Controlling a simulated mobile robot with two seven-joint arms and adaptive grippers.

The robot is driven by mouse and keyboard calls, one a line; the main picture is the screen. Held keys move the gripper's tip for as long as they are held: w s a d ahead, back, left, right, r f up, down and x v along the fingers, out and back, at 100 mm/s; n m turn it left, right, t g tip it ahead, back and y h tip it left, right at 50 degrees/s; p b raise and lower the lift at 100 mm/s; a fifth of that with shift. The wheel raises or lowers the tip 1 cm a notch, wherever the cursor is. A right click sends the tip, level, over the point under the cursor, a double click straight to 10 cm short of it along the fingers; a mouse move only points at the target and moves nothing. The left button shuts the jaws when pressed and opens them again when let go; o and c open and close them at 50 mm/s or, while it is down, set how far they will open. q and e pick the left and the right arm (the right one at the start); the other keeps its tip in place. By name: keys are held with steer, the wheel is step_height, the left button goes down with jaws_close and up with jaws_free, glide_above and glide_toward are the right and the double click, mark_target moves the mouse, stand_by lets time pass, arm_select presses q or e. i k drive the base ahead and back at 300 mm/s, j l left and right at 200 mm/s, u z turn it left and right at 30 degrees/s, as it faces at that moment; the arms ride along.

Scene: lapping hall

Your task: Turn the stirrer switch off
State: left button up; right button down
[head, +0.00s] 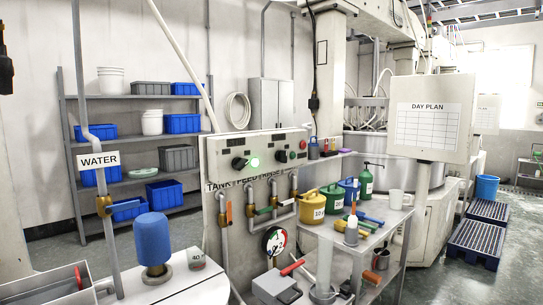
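A grey control panel (258,150) stands in the middle, on a board lettered "TANK FEED RINSE". It carries two black rotary switches, a left one (240,163) and a right one (281,157). A red button (303,144) sits at the panel's right end. The small labels are too small to read, so I cannot tell which switch is the stirrer's.
A blue-capped post (153,240) and a pipe with a "WATER" sign (98,160) stand at the front left. Valves and a gauge (275,241) sit below the panel. A side table (345,232) with cans and bottles stands right. A dark object (5,68) is cut off at the left edge.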

mark_target(239, 164)
steer(key=i+l+u, duration=0.2)
steer(key=i+l, duration=0.2)
steer(key=l, duration=0.25)
steer(key=i+l, duration=0.15)
steer(key=l, duration=0.2)
steer(key=i+l+u, duration=0.15)
steer(key=l, duration=0.2)
steer(key=i+l+u, duration=0.1)
steer(key=l, duration=0.25)
steer(key=i+l+u, duration=0.1)
steer(key=i+l, duration=0.15)
steer(key=l, duration=0.15)
steer(key=i+l+u, duration=0.1)
steer(key=l, duration=0.3)
steer(key=i+l, duration=0.15)
steer(key=l, duration=0.2)
steer(key=u, duration=0.05)
